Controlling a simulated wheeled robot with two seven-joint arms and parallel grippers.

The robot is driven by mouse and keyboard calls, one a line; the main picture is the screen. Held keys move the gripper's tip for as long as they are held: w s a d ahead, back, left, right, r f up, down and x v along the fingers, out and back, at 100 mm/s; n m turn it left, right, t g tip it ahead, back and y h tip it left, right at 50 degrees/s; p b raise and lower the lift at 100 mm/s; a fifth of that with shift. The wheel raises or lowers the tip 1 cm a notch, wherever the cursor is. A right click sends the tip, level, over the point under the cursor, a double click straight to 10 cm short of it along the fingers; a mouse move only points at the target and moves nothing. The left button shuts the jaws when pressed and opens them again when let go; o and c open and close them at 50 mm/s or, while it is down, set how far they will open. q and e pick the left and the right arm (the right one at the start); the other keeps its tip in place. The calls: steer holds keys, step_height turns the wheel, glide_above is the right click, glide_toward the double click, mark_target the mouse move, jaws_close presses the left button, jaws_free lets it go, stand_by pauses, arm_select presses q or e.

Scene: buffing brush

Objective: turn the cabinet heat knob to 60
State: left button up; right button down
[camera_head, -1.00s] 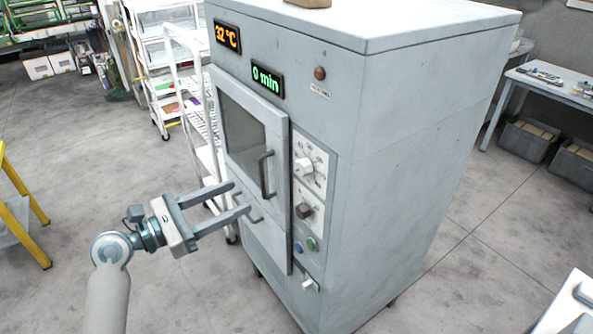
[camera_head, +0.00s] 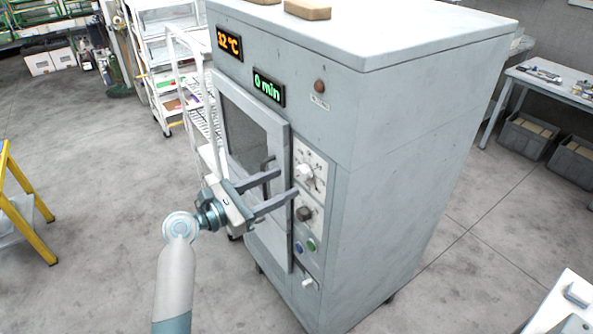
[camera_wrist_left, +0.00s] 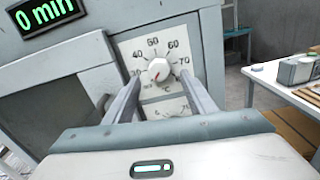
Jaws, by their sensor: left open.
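The grey cabinet (camera_head: 400,150) has a white heat knob (camera_head: 304,172) on a dial plate on its front. In the left wrist view the heat knob (camera_wrist_left: 158,70) sits between and beyond my fingers, with its red mark pointing down and left, away from the 60. The scale around it shows numbers such as 50, 60 and 70. My left gripper (camera_head: 288,184) is open and empty in front of the panel, its fingertips close to the knob. I cannot tell any contact. A darker knob (camera_head: 304,213) sits below the heat knob. My right gripper is not in view.
The cabinet displays read 32 °C (camera_head: 229,43) and 0 min (camera_head: 268,85). The door handle (camera_head: 267,165) is partly behind my left fingers. A white rack cart (camera_head: 190,90) stands to the left; a yellow stand (camera_head: 25,205) is farther left.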

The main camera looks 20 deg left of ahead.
mark_target(300, 176)
arm_select(q)
steer(key=shift+p+x, duration=0.8)
steer(key=shift+x, duration=2)
steer(key=c, duration=1)
